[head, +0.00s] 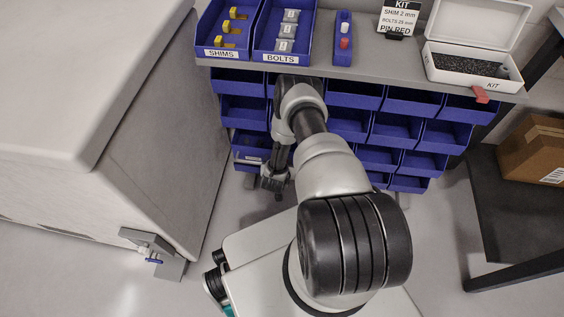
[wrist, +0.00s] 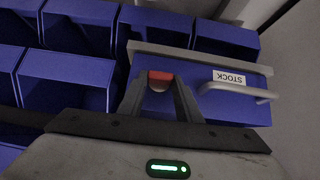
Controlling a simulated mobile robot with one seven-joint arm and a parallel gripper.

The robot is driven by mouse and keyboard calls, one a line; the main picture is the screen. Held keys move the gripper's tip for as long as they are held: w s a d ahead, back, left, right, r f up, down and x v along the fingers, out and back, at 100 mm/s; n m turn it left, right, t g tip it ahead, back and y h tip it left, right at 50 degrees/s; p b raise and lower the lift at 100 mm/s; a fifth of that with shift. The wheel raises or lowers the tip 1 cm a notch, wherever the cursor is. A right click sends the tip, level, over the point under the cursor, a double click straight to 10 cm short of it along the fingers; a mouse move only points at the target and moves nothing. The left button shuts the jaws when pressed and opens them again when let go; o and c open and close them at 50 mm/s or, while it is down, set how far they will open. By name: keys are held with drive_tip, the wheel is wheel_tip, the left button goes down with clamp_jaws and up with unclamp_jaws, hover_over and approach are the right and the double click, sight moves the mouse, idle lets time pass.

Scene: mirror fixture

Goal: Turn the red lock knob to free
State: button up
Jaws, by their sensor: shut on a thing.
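The red lock knob (wrist: 160,75) shows in the wrist view at the front of a blue drawer (wrist: 240,108) labelled STOCK. My gripper (wrist: 161,88) has one finger on each side of the knob and is shut on it. Only the knob's red top and a paler part below it show between the fingers. Which way the knob is turned I cannot tell. In the head view my gripper (head: 274,182) is low beside the left end of the bin rack, and the knob is hidden there.
The drawer's pale handle (wrist: 238,93) lies right of the fingers. Blue bins (head: 355,92) fill the rack under a grey shelf (head: 380,58). A large grey cabinet (head: 150,130) stands left. A bracket with a blue part (head: 152,252) is at lower left. A cardboard box (head: 535,150) is right.

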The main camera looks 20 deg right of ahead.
drive_tip(key=shift+w, duration=0.1)
drive_tip(key=o, duration=1)
drive_tip(key=shift+o, duration=0.2)
drive_tip(key=shift+r, duration=0.1)
